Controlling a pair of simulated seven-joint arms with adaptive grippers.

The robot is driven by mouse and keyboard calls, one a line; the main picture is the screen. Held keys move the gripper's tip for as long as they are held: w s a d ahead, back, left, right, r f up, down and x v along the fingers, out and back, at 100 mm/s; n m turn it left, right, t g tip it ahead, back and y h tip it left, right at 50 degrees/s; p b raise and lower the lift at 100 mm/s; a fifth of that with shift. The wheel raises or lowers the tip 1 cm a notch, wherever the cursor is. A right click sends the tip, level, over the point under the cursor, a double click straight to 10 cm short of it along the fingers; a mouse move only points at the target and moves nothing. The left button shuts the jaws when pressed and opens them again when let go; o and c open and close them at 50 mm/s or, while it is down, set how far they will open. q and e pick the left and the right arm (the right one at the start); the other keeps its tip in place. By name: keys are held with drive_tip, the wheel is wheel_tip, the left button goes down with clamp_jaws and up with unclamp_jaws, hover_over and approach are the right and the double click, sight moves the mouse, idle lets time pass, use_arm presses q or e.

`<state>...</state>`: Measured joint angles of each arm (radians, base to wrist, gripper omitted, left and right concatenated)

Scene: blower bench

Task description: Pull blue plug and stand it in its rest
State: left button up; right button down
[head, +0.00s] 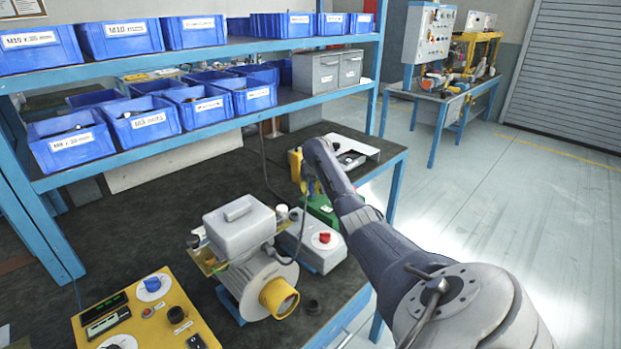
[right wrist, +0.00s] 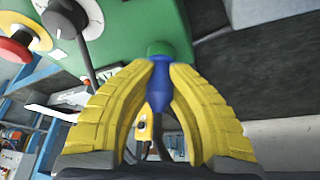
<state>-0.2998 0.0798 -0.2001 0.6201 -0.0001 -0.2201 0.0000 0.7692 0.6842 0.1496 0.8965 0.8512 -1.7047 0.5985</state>
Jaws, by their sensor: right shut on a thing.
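In the right wrist view, my right gripper (right wrist: 160,68) has its two yellow fingers shut on the blue plug (right wrist: 159,95). The plug's end meets a round green socket (right wrist: 160,48) on the face of a green box (right wrist: 130,28). I cannot tell how deep the plug sits in it. A dark cable hangs from the plug between the fingers. In the head view, the green box (head: 322,211) is partly hidden by my right arm, and the gripper's grip is hard to see there. I cannot make out the plug's rest. My left gripper is not in view.
A grey blower (head: 245,240) with a yellow outlet (head: 279,297) stands left of my arm. A grey box with a red button (head: 322,240) is close by. A yellow control panel (head: 150,318) lies front left. Blue-framed shelves with bins (head: 140,120) rise behind.

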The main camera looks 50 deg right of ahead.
drive_tip(key=shift+w+d+r, duration=0.1)
drive_tip(key=shift+r, duration=0.8)
drive_tip(key=shift+r, duration=1.5)
